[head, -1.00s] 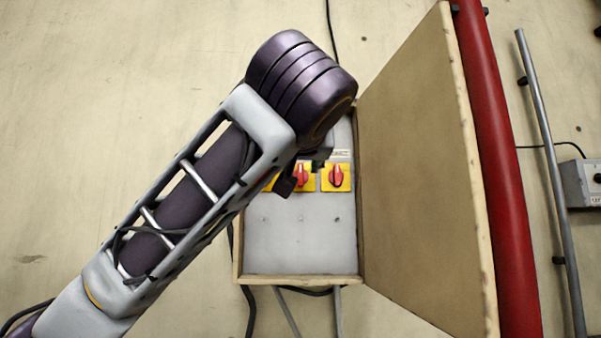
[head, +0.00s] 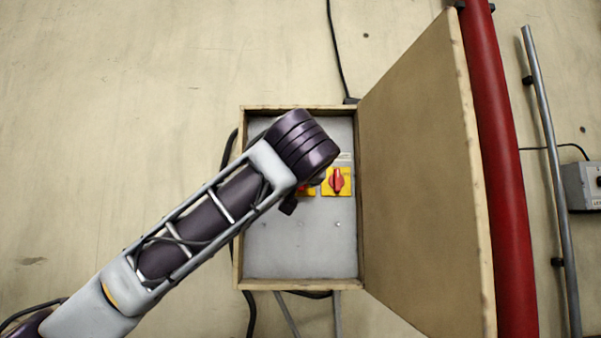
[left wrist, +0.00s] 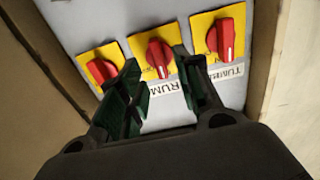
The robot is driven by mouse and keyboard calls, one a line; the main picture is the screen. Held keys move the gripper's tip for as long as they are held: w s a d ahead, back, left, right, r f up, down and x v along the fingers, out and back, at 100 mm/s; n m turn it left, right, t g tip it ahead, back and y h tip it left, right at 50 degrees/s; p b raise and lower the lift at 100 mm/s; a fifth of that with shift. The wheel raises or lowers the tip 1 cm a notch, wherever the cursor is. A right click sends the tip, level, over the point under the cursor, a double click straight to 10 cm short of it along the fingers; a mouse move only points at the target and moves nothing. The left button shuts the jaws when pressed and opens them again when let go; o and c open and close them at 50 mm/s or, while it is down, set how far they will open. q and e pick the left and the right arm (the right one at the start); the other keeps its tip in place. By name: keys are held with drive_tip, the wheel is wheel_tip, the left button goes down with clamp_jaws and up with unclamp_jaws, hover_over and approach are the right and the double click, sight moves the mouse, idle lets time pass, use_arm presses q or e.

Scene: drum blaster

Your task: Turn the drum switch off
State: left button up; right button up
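The drum switch (left wrist: 158,57) is the middle red knob on a yellow plate in the left wrist view, above a partly hidden label reading "RUM". Its knob stands close to upright in that view, slightly tilted. My left gripper (left wrist: 156,66) is open, its two dark green fingers on either side of this knob. I cannot tell whether they touch it. In the head view my left arm covers the gripper and most of the switches. The right-hand switch (head: 337,181) shows there with its knob upright. My right gripper is not in view.
A left-hand red switch (left wrist: 102,70) and a right-hand one flank the middle switch closely. The wooden box (head: 300,284) has raised edges. Its open door (head: 420,190) stands at the right, beside a red pipe (head: 500,180).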

use_arm(q)
drive_tip(key=shift+w+p, duration=0.6)
drive_tip(key=shift+w, duration=1.15)
clamp_jaws()
